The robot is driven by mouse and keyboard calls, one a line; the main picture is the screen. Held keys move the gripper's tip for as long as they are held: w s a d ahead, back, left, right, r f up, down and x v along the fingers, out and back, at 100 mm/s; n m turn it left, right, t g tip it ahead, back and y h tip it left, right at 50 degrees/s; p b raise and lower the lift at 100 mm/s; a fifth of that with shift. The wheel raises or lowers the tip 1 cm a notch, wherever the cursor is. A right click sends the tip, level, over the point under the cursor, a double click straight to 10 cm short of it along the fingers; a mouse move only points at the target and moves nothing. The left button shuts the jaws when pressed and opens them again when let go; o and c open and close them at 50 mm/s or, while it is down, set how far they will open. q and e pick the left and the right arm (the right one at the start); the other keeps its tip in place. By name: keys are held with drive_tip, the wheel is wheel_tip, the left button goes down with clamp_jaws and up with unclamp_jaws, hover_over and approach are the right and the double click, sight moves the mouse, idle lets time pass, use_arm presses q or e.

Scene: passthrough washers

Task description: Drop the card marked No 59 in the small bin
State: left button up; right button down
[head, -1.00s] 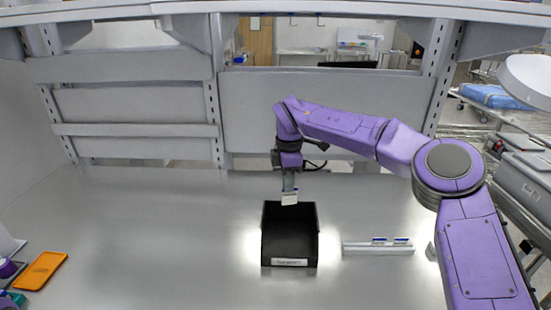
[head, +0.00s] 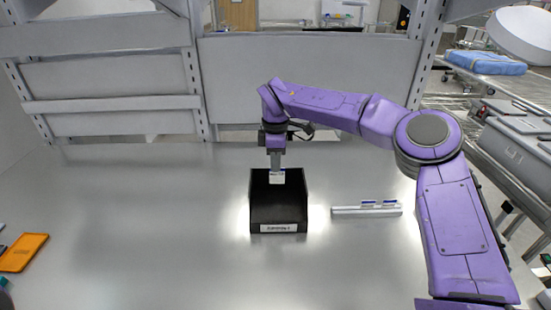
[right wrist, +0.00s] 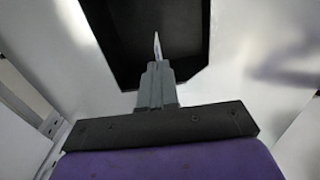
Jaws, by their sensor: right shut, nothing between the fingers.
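The small bin (head: 279,214) is black, open-topped, and stands on the metal worktop with a white label on its front; it also shows in the right wrist view (right wrist: 120,70). My right gripper (head: 277,168) points down above the back part of the bin, with its fingers shut. My left gripper is not in view.
A low white rack (head: 367,210) with blue-topped cards stands right of the bin. An orange flat item (head: 23,252) lies at the far left. Grey shelf panels (head: 310,80) rise behind the worktop. The worktop (head: 150,220) left of the bin is clear.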

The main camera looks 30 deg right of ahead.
drive_tip(key=shift+f, duration=0.15)
drive_tip(key=c, duration=1.4)
unclamp_jaws()
drive_tip(key=shift+w, duration=0.15)
drive_tip(key=shift+c, duration=0.2)
drive_tip(key=shift+o, duration=0.9)
drive_tip(key=o, duration=0.4)
drive_tip(key=shift+r+p, duration=1.5)
drive_tip(key=shift+r, duration=1.55)
